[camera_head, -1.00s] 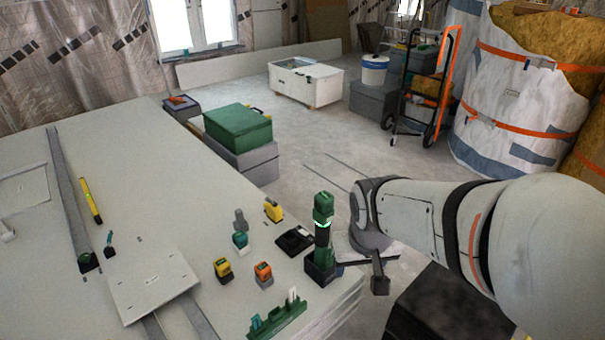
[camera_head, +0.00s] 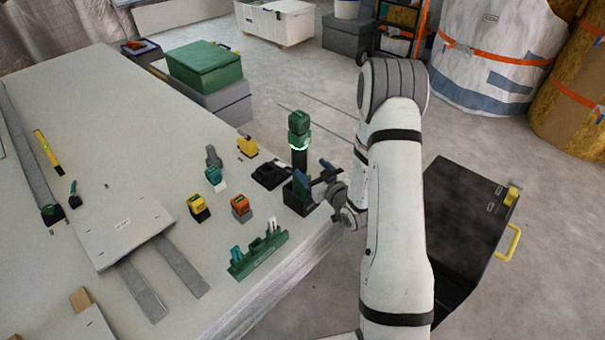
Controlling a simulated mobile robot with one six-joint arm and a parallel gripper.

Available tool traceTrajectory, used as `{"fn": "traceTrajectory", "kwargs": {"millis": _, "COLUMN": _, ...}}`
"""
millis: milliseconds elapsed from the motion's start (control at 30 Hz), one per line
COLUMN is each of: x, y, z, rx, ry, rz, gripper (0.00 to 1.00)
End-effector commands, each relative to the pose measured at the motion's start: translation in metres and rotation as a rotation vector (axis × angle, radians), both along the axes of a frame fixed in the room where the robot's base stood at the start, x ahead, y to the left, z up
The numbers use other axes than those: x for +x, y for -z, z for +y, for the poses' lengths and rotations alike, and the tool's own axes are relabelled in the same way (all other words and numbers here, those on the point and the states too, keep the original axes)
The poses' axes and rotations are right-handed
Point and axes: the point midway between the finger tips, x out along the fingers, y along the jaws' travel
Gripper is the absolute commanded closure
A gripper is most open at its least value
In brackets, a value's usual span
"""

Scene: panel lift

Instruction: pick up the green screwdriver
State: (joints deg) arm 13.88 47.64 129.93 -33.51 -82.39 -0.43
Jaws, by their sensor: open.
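A green and black tool (camera_head: 299,125), which I take to be the green screwdriver, stands upright near the right edge of the white table. It has a green top, a lit green ring and a dark foot. My gripper (camera_head: 316,176) is open just right of its lower part, with dark, bluish-tipped fingers. One finger seems to overlap the tool's lower part in the picture. I cannot tell whether they touch, and the lower part is partly hidden.
A green rack (camera_head: 258,255) with small tools, an orange block (camera_head: 240,206), a yellow block (camera_head: 198,205) and a black tray (camera_head: 269,174) stand nearby on the table (camera_head: 60,245). A dark case (camera_head: 455,215) with yellow parts stands on the floor at right.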

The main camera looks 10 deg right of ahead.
Motion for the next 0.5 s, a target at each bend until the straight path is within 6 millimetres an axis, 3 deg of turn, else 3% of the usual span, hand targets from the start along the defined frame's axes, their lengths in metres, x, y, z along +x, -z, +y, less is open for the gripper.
{"fn": "traceTrajectory", "kwargs": {"millis": 33, "x": -0.003, "y": 0.010, "z": 0.000, "rx": 0.023, "ry": -0.008, "rz": -0.023, "gripper": 0.32}}
{"fn": "traceTrajectory", "kwargs": {"millis": 200, "x": -0.003, "y": 0.013, "z": 0.002, "rx": 0.062, "ry": -0.022, "rz": -0.078, "gripper": 0.32}}
{"fn": "traceTrajectory", "kwargs": {"millis": 500, "x": 0.028, "y": 0.013, "z": 0.016, "rx": 0.064, "ry": -0.026, "rz": -0.085, "gripper": 0.32}}
